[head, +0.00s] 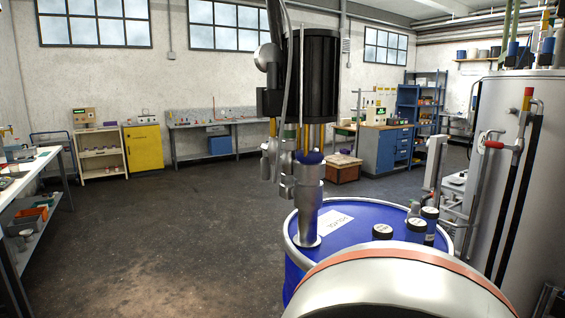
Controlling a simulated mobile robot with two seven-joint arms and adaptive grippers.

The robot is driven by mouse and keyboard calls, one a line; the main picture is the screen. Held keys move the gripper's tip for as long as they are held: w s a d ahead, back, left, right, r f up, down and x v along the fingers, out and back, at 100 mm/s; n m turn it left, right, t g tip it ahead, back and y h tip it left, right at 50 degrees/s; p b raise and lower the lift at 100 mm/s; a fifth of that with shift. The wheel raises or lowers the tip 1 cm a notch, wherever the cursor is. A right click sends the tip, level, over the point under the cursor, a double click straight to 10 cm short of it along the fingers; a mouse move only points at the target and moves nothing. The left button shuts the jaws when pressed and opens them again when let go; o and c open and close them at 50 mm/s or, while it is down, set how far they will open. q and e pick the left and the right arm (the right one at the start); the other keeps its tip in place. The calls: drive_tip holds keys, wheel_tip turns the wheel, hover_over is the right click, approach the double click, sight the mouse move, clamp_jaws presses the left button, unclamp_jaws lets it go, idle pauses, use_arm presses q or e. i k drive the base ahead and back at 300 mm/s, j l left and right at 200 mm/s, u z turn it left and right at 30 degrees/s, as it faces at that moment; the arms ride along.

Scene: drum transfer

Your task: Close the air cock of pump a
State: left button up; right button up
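A pump with a black cylindrical motor (322,75) and a steel lower tube (308,205) stands upright on a blue drum (365,225). A rounded grey fitting (265,55) and a black block sit on the motor's left side, with a thin grey line running down past them. Smaller metal fittings (270,158) sit lower on the left. I cannot tell which of these parts is the air cock, or how its handle is set. No label naming the pump is readable. Neither of my grippers shows in the head view.
Several dark-capped bottles (416,228) stand on the drum's top. A large pale tank (530,180) with pipes and a red-handled valve (494,144) is at right. A curved pale surface with an orange rim hides the drum's front. Open floor (180,235) lies left.

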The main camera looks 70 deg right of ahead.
sight(266, 167)
drive_tip(key=i+z, duration=0.25)
drive_tip(key=z, duration=0.2)
drive_tip(key=i+z, duration=0.55)
drive_tip(key=z, duration=0.3)
drive_tip(key=i+j+z, duration=0.1)
drive_tip(key=z, duration=0.3)
drive_tip(key=i+j+z, duration=0.2)
drive_tip(key=z, duration=0.2)
drive_tip(key=i+j+z, duration=0.25)
drive_tip(key=z, duration=0.15)
drive_tip(key=i+j+z, duration=0.25)
drive_tip(key=z, duration=0.15)
drive_tip(key=i+j+z, duration=0.15)
drive_tip(key=j+z, duration=0.25)
drive_tip(key=i+j+z, duration=0.15)
drive_tip(key=z, duration=0.25)
drive_tip(key=l, duration=0.4)
drive_tip(key=j, duration=0.7)
